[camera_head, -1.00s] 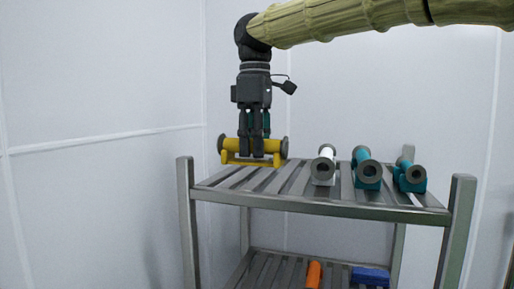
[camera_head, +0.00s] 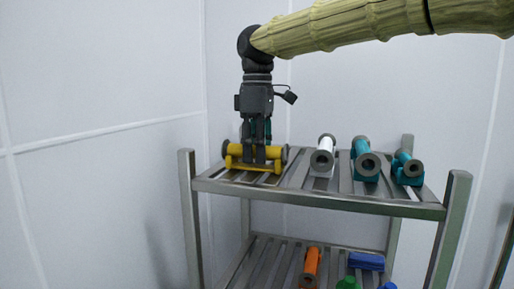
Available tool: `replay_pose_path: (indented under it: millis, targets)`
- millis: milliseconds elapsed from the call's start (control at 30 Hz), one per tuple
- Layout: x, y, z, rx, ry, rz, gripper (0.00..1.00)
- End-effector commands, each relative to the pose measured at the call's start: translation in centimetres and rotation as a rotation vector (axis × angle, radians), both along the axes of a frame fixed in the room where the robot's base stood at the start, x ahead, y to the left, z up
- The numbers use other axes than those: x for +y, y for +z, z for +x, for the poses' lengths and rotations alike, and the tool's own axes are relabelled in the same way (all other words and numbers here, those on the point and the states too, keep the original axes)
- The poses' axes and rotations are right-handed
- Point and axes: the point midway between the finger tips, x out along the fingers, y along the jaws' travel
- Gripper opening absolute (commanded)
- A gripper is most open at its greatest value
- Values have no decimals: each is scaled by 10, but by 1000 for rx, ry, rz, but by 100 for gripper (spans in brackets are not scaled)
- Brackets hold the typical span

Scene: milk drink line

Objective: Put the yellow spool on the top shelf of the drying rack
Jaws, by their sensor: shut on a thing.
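The yellow spool (camera_head: 236,151) has dark round ends and a yellow base frame. It is at the left end of the top shelf (camera_head: 330,198) of the metal drying rack, lying crosswise to the picture. Its base appears to be on or just above the slats; I cannot tell whether it touches them. My gripper (camera_head: 261,158) points straight down and is shut on the spool around its middle. The fingers hide part of the spool's middle.
On the top shelf to the right stand a white spool (camera_head: 323,156) and two teal spools (camera_head: 364,160) (camera_head: 407,170). The lower shelf holds an orange spool (camera_head: 311,266), a blue thing (camera_head: 366,261) and a green thing (camera_head: 346,283). Walls stand behind and to the left.

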Motion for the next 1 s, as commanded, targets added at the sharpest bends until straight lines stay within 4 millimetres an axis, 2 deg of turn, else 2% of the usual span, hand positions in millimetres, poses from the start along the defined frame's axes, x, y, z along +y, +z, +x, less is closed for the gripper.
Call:
replay_pose_path:
  millis: [167,200,300,733,867,1000]
  targets:
    - [0,-2,0,0,0,0,0]
    - [0,-2,0,1,0,-1,34]
    - [0,-2,0,0,0,0,50]
    - [0,4,0,-1,0,1,50]
    - [1,19,1,-2,-1,0,50]
    - [1,45,1,-3,-1,1,50]
